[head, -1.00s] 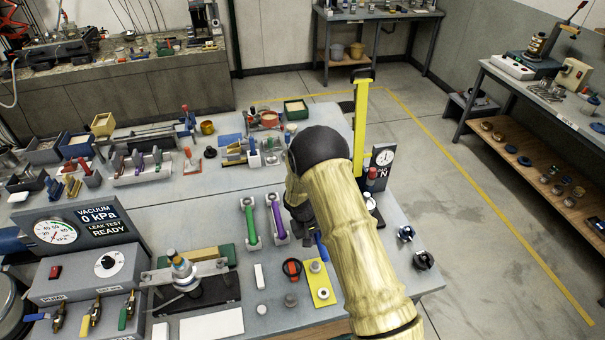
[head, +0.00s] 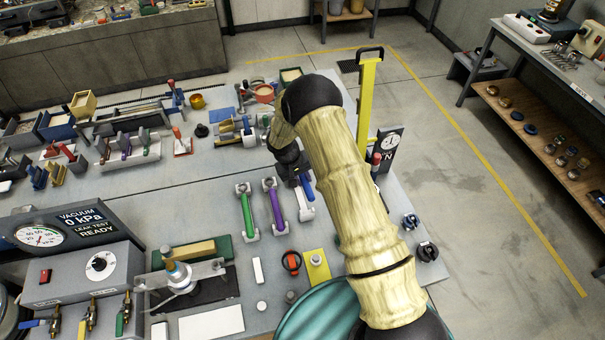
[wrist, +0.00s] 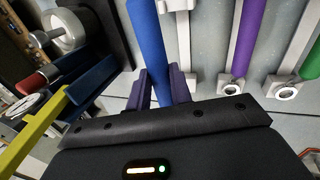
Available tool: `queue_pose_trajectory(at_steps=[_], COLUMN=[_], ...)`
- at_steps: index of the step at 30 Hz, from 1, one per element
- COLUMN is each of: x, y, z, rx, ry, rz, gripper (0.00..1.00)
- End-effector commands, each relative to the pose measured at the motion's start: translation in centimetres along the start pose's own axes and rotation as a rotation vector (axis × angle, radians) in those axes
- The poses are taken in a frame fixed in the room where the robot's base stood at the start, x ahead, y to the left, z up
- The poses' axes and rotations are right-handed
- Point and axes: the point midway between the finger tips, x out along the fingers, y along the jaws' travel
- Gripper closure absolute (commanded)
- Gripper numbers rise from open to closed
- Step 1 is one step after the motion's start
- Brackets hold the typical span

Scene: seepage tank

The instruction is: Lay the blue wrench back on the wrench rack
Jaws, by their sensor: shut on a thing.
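The blue wrench (head: 307,186) is in my gripper, above the empty right-hand cradle of the wrench rack (head: 305,208). In the wrist view, its blue handle (wrist: 150,45) runs up between the purple fingers of my gripper (wrist: 163,82). The handle lies left of the pale empty cradle strip (wrist: 183,50) in that view. Whether it touches the rack cannot be told. The purple wrench (head: 275,206) and green wrench (head: 248,212) lie in the cradles to the left. My arm hides part of the grip in the head view.
A yellow post (head: 367,110) and a dial gauge (head: 390,148) stand right of the rack. The vacuum tester (head: 75,230) is at the left.

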Motion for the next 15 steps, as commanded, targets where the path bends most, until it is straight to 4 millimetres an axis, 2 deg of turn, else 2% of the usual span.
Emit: queue_pose_trajectory(at_steps=[11, 15], x=[0.2, 1.5], y=[-0.1, -0.6], z=[0.1, 0.1], rx=[-0.001, 0.000], ry=[0.002, 0.001], rz=[0.000, 0.000], gripper=[1.00, 1.00])
